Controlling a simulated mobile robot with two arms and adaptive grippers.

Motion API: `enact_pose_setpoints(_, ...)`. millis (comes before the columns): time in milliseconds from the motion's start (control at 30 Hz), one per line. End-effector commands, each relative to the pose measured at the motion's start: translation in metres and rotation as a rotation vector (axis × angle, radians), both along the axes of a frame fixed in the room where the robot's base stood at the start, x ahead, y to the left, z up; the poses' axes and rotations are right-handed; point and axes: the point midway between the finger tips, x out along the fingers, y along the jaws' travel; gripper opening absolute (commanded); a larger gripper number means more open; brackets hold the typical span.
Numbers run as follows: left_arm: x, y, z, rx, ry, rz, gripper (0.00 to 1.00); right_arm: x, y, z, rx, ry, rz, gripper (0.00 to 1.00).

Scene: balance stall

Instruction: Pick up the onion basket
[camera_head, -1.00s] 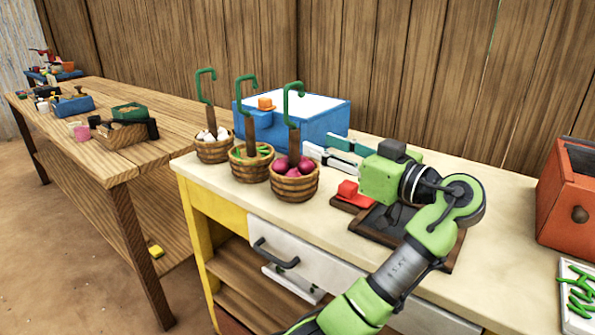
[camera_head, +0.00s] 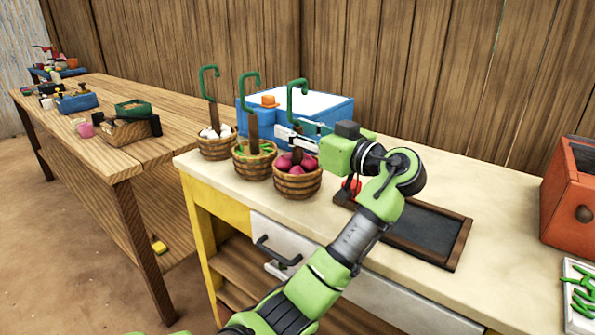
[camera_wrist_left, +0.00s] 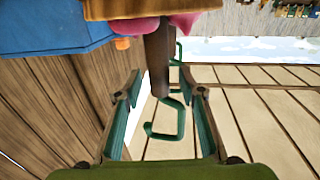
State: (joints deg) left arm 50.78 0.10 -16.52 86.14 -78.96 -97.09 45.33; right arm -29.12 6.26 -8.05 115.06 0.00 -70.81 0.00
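The onion basket (camera_head: 297,184) is a round woven basket of purple-red onions on the cream counter, rightmost of three baskets. Its brown post rises from the onions to a green hook (camera_head: 296,88). My left gripper (camera_head: 285,131) is open at the post, just above the onions, with its fingers pointing left. In the left wrist view, which is upside down, the open fingers (camera_wrist_left: 160,85) stand on either side of the post (camera_wrist_left: 158,55). The green hook (camera_wrist_left: 165,120) shows between them. I cannot tell whether a finger touches the post. My right gripper is not in view.
The garlic basket (camera_head: 215,148) and a basket of green vegetables (camera_head: 254,165) stand close to the left. A blue box (camera_head: 330,110) is behind. A framed dark board (camera_head: 428,234) lies to the right, with an orange-red box (camera_head: 568,205) beyond.

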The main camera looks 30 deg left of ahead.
Motion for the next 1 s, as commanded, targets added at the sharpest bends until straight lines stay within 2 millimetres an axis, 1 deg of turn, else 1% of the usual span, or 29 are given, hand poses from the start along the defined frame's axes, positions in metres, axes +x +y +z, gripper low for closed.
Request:
enact_pose_setpoints(33,0.000,0.000,0.000,0.000,0.000,0.000,0.37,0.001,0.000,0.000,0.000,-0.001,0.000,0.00)
enact_pose_setpoints(67,0.000,0.000,0.000,0.000,0.000,0.000,0.29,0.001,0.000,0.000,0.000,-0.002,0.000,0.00)
enact_pose_setpoints(100,0.000,0.000,0.000,0.000,0.000,0.000,0.18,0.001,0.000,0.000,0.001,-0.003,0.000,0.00)
enact_pose_setpoints(167,0.000,0.000,0.000,0.000,0.001,0.000,0.03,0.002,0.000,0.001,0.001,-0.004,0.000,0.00)
enact_pose_setpoints(200,0.000,-0.001,0.000,0.000,0.001,0.000,0.00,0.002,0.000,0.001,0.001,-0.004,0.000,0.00)
enact_pose_setpoints(467,0.000,-0.001,0.001,0.002,0.000,-0.001,0.00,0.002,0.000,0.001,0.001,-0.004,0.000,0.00)
enact_pose_setpoints(567,0.000,-0.001,0.005,0.001,-0.001,-0.001,0.00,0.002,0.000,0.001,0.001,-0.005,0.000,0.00)
enact_pose_setpoints(667,0.000,-0.001,0.017,0.001,-0.004,-0.002,0.00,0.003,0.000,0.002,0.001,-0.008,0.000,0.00)
enact_pose_setpoints(733,0.000,-0.001,0.031,0.001,-0.005,-0.002,0.00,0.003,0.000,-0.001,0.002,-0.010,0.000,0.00)
enact_pose_setpoints(800,0.000,-0.001,0.047,0.001,-0.006,-0.002,0.00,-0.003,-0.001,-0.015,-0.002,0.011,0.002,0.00)
enact_pose_setpoints(1000,0.000,-0.001,0.083,0.000,-0.004,-0.002,0.00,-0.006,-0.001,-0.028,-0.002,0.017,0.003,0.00)
